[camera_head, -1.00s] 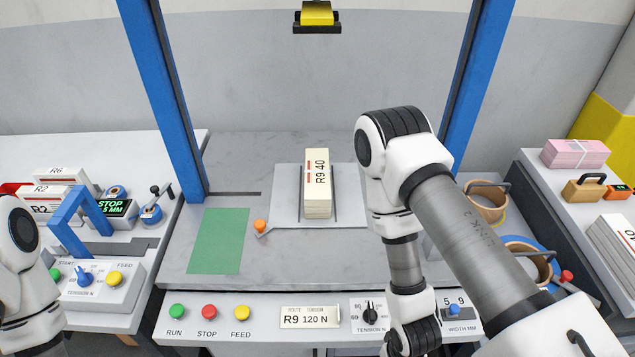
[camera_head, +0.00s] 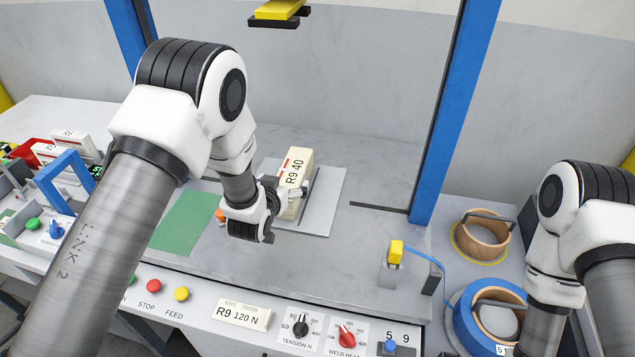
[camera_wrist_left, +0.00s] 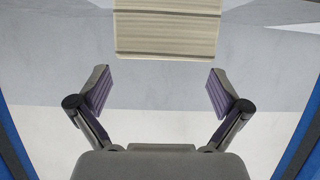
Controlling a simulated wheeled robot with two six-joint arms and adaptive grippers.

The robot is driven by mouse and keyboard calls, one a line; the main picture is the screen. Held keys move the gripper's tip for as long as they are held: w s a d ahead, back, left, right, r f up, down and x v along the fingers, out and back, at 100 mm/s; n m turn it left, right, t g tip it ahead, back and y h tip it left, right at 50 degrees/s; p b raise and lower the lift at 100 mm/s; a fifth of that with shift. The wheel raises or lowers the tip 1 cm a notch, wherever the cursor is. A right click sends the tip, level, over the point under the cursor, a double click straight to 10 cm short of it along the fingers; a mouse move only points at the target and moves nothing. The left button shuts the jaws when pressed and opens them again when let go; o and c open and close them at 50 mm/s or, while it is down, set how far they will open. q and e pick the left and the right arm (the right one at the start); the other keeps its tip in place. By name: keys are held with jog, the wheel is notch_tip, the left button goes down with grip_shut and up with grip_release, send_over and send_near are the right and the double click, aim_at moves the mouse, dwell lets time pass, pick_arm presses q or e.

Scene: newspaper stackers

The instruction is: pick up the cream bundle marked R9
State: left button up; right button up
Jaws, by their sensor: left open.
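The cream bundle marked R9 40 (camera_head: 297,171) stands on a light grey plate (camera_head: 325,205) on the worktop, with its label facing up. In the left wrist view the bundle's layered side (camera_wrist_left: 168,30) is ahead of the fingers, at the top of the picture. My left gripper (camera_head: 284,194) is at the near side of the bundle, partly hidden by its own wrist. In the left wrist view its two fingers (camera_wrist_left: 158,82) are spread, with nothing between them. My right arm is at the right edge; its gripper does not show.
Blue posts (camera_head: 444,140) frame the worktop, and a yellow and black head (camera_head: 279,11) hangs above. A green mat (camera_head: 184,223) lies left of the plate. A small yellow-topped post (camera_head: 396,252) stands at right. Strap rolls (camera_head: 481,238) lie beyond. A control panel runs along the front.

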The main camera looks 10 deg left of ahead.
aim_at(292, 170)
pick_arm(q)
jog(key=shift+w+a+r, duration=0.1)
jog(key=shift+w, duration=0.15)
jog(key=p+x, duration=0.2)
jog(key=shift+w, duration=0.4)
jog(key=x, duration=0.3)
jog(key=shift+f, duration=0.2)
jog(key=shift+s, duration=0.15)
jog(key=shift+s+r, duration=0.1)
jog(key=shift+r, duration=0.05)
jog(key=shift+c, duration=1.3)
jog(key=c, duration=1.6)
jog(key=shift+r, duration=0.1)
jog(key=shift+c, duration=0.2)
